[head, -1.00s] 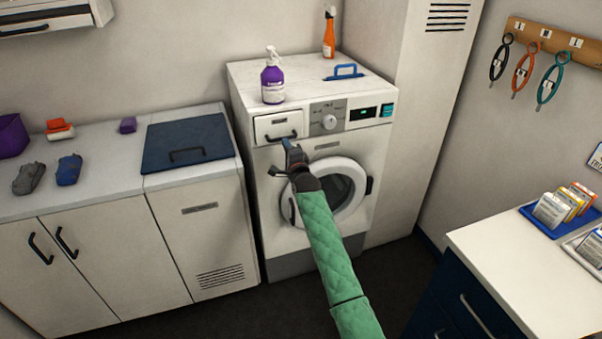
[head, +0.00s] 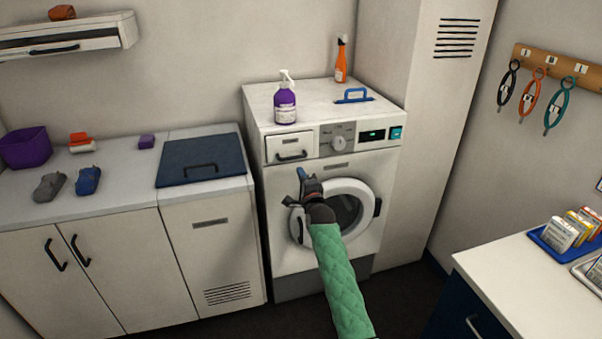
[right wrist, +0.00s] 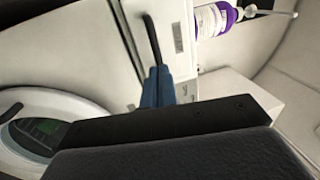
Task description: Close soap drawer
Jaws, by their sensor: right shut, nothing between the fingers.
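The soap drawer (head: 278,145) is the white front with a dark bar handle (head: 291,156) at the top left of the washing machine (head: 285,240). In the head view its front looks flush or nearly flush with the panel; I cannot tell if a small gap is left. My right gripper (head: 302,174) is shut and empty, just below the drawer and in front of the machine. In the right wrist view the blue fingertips (right wrist: 157,88) are together close to the drawer handle (right wrist: 152,40); whether they touch it is unclear. My left gripper is not in view.
A purple pump bottle (head: 285,105), an orange spray bottle (head: 341,62) and a blue-handled brush (head: 353,96) stand or lie on the machine. The round washer door (head: 368,222) is below my gripper. A counter (head: 120,190) adjoins on the left; a cabinet (head: 430,130) on the right.

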